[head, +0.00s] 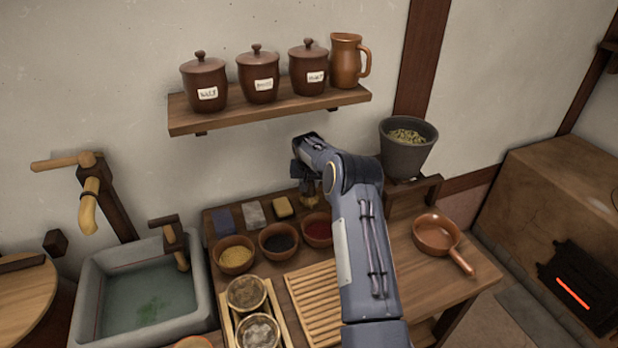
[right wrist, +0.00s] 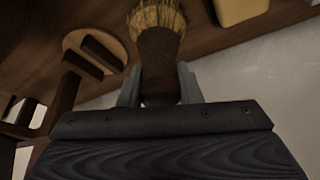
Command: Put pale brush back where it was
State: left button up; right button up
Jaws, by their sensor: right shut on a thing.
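My right gripper (head: 306,180) reaches over the back of the wooden counter, below the wall shelf. In the right wrist view, its two grey fingers (right wrist: 160,88) are shut on the brown handle of a brush (right wrist: 158,62). The brush's straw-coloured bristles point away from my palm, toward the wooden surface. Whether they touch it I cannot tell. In the head view my wrist and forearm hide most of the brush. My left gripper is not in view.
Bowls of yellow (head: 235,259), dark (head: 279,245) and red (head: 318,232) powder stand near the gripper. A yellow block (head: 283,206) lies behind them. A grey pot (head: 407,150) stands right. The shelf (head: 270,112) with jars overhangs. A slatted rack (head: 313,300) lies in front.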

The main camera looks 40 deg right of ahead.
jog(key=shift+f, duration=0.25)
jog(key=shift+f, duration=0.15)
jog(key=o, duration=0.9)
jog(key=shift+o, duration=0.2)
